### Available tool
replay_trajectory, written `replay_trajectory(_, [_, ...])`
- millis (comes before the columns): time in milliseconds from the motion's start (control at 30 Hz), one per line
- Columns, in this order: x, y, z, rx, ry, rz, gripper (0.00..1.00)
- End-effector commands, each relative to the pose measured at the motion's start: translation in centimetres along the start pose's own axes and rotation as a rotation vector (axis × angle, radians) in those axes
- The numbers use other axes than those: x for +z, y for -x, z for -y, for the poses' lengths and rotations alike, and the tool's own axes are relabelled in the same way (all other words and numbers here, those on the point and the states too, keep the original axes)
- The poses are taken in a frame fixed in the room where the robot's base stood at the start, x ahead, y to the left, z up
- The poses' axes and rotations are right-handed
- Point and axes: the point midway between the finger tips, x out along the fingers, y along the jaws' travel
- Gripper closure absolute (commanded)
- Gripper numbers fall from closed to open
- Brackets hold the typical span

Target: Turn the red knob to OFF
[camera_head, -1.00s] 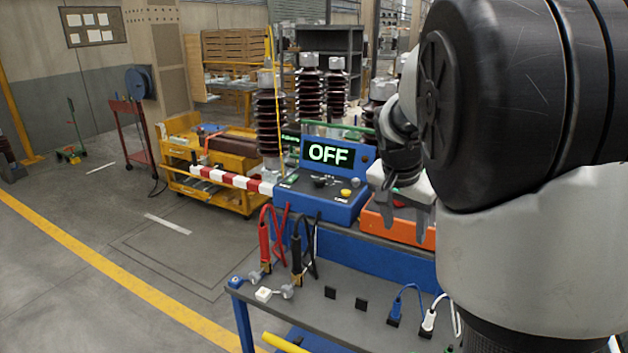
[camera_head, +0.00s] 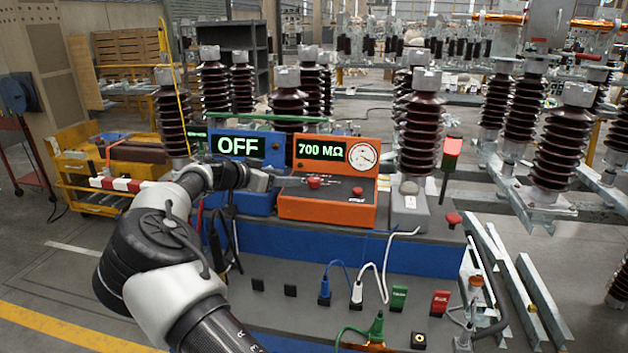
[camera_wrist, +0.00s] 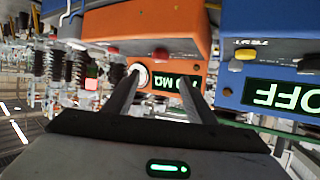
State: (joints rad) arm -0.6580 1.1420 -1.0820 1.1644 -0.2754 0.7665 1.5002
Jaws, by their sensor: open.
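An orange box (camera_head: 330,209) stands on the bench, with a lit display reading 700 MΩ and a round dial. Two red knobs are on its sloped top: a larger one (camera_head: 313,182) at the left and a smaller one (camera_head: 357,191) at the right. Its setting marks are too small to read. My gripper (camera_head: 262,181) is open and empty, at the box's left side, apart from both knobs. In the wrist view, upside down, my open fingers (camera_wrist: 160,80) show in front of the orange box (camera_wrist: 200,28), with a red knob (camera_wrist: 160,54) beyond them.
A blue box (camera_head: 258,203) with a display reading OFF stands left of the orange box, partly hidden by my arm. A grey unit (camera_head: 408,215) stands at its right, with a red mushroom button (camera_head: 453,219) beyond. Cables and plugs occupy the lower shelf.

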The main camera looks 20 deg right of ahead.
Motion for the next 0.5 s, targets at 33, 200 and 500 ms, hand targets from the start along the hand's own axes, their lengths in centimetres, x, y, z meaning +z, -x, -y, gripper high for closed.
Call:
replay_trajectory(33, [-0.1, -1.2, -0.1, 0.004, 0.0, 0.0, 0.49])
replay_trajectory(200, [-0.1, -5.1, -0.2, 0.005, 0.001, 0.001, 0.49])
replay_trajectory(500, [-0.1, -11.2, -0.2, 0.003, 0.0, 0.001, 0.49])
